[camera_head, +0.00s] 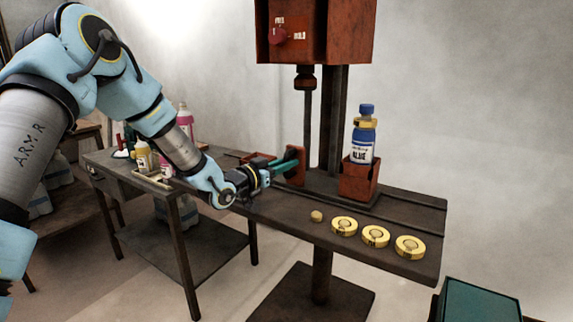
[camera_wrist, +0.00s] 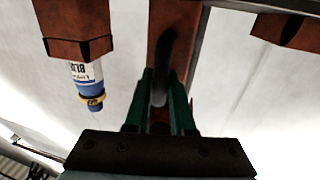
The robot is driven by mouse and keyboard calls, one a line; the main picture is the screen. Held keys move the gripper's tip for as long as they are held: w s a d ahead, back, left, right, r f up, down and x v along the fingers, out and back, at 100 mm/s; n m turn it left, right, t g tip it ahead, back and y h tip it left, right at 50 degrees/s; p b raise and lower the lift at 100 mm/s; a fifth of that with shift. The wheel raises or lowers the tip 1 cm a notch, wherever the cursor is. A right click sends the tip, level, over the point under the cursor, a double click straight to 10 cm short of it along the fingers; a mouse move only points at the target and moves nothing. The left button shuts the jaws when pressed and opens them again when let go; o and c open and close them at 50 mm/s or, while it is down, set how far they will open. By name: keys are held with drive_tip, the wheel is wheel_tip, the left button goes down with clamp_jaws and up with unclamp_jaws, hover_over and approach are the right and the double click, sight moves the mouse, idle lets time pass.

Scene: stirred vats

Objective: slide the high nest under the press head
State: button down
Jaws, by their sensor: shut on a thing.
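My gripper (camera_head: 279,167) is shut on a narrow upright red-brown nest (camera_head: 296,172) at the left of the press base. In the wrist view, its green fingers (camera_wrist: 160,108) close on this red-brown part (camera_wrist: 161,25), and a dark rounded piece shows between them. The press head (camera_head: 305,80) hangs on a rod above, a little right of the held nest. A second red-brown nest (camera_head: 356,184) stands to the right of the press column and holds an upright blue-capped bottle (camera_head: 361,145). The wrist view shows the bottle (camera_wrist: 88,85) inverted. I cannot tell which nest is the high one.
The red press housing (camera_head: 315,30) is overhead. Bottles (camera_head: 145,158) stand on the side table at left. A teal box (camera_head: 478,302) stands at lower right.

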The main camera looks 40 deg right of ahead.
drive_tip(key=w+a, duration=0.2)
drive_tip(key=w, duration=0.7)
drive_tip(key=w+a, duration=0.2)
drive_tip(key=w, duration=0.6)
drive_tip(key=shift+w+a+b, duration=0.4)
drive_tip(key=shift+b, duration=0.05)
drive_tip(key=shift+w, duration=0.1)
drive_tip(key=c, duration=1)
unclamp_jaws()
drive_tip(key=shift+w, duration=0.1)
drive_tip(key=shift+o, duration=1.2)
drive_tip(key=a+b, duration=0.1)
drive_tip(key=a, duration=0.9)
drive_tip(key=shift+s+a+b, duration=0.3)
drive_tip(key=shift+s+a, duration=0.1)
drive_tip(key=shift+s, duration=0.05)
